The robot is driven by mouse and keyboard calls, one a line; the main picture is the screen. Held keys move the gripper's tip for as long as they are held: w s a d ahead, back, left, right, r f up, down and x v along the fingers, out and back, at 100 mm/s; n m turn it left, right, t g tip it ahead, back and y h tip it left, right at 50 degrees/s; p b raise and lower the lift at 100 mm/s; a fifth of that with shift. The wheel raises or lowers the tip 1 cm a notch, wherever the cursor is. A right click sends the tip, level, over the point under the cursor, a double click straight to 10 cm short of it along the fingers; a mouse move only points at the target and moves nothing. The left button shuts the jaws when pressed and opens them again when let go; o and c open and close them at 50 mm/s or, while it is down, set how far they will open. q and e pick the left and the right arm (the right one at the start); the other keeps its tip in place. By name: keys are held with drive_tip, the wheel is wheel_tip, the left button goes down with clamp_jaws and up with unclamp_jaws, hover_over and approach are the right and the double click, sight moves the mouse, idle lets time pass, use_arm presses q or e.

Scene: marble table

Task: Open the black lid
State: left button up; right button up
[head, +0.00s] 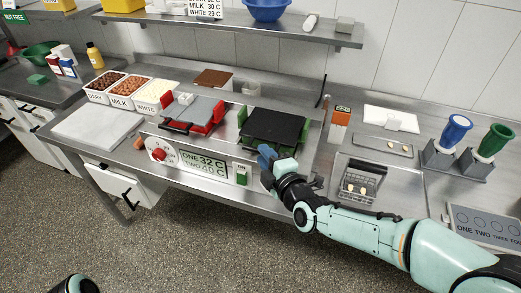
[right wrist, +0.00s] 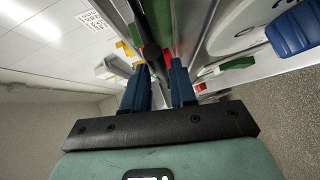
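The black lid (head: 275,127) lies flat, looking closed, on the green-sided unit at the right of the metal heating station. My right gripper (head: 267,157) is at the lid's front edge and hides its handle in the head view. In the right wrist view, a dark bar (right wrist: 152,45), seemingly the lid's handle, runs between the two blue fingers (right wrist: 161,80). The fingers are close together with the bar filling the gap, so the gripper looks shut on it. My left gripper is not in view.
A red-sided unit with a grey lid (head: 195,110) stands left of the black lid. A control panel with a display (head: 203,162) and a green switch (head: 241,174) is in front. An orange-and-white box (head: 339,124) and a grey tray (head: 362,182) are to the right. A shelf (head: 230,22) hangs behind.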

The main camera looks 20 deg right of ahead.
drive_tip(key=shift+x, duration=1.5)
drive_tip(key=shift+c, duration=0.2)
clamp_jaws()
drive_tip(key=shift+r, duration=0.1)
